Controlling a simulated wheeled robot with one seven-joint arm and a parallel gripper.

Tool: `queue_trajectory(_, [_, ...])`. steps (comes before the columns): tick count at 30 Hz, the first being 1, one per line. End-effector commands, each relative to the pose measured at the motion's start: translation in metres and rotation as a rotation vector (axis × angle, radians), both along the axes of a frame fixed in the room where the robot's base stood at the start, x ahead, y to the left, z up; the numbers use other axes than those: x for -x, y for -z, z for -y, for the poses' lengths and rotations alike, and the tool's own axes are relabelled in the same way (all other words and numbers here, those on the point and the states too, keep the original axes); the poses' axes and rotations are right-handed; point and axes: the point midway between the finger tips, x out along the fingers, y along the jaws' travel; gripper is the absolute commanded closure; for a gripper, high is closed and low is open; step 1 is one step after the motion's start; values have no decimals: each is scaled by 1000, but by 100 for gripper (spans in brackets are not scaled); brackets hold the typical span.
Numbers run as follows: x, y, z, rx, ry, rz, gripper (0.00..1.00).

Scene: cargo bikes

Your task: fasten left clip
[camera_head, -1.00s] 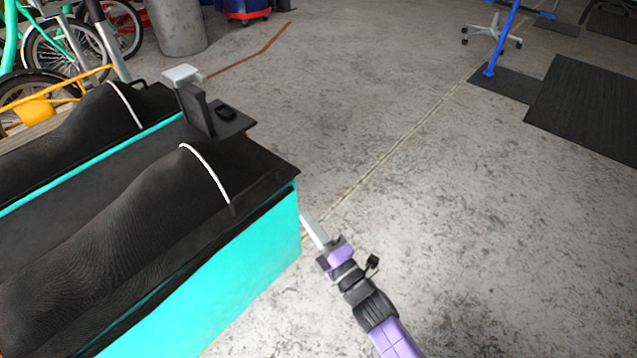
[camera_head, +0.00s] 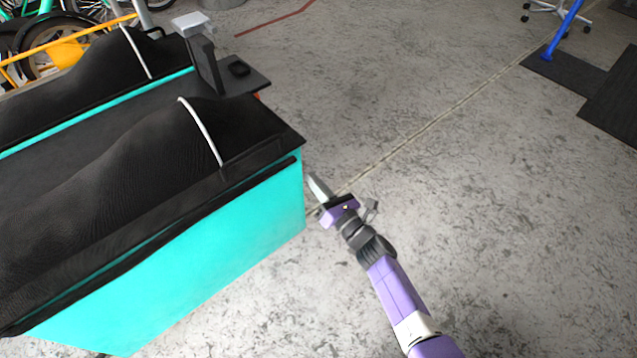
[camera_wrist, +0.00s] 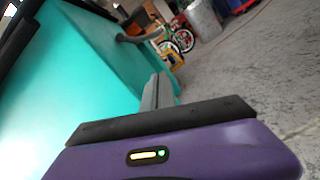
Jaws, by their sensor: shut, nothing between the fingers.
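A turquoise cargo box (camera_head: 200,255) with a black fabric cover (camera_head: 110,165) fills the left of the head view. A white cord (camera_head: 203,135) arches over the cover near its right end. I cannot make out the left clip clearly in either view. My gripper (camera_head: 316,186) is shut and empty, just right of the box's right corner and apart from it. In the wrist view, my gripper's fingers (camera_wrist: 158,92) are together beside the turquoise box wall (camera_wrist: 85,80).
A grey-topped post (camera_head: 200,50) stands on a black plate behind the cover. A second covered section with another white cord (camera_head: 136,52) lies farther back. Bikes stand at the top left. Open concrete floor lies to the right, with black mats (camera_head: 612,105) and a blue stand (camera_head: 560,30).

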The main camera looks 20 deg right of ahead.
Motion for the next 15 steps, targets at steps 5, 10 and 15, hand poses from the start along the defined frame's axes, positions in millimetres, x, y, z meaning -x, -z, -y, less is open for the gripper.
queue_trajectory(5, [-36, -3, -11, -2, -3, 3, 100])
queue_trajectory(10, [-64, -11, -16, -1, 0, 2, 100])
queue_trajectory(15, [-67, -35, -6, -1, 1, 0, 100])
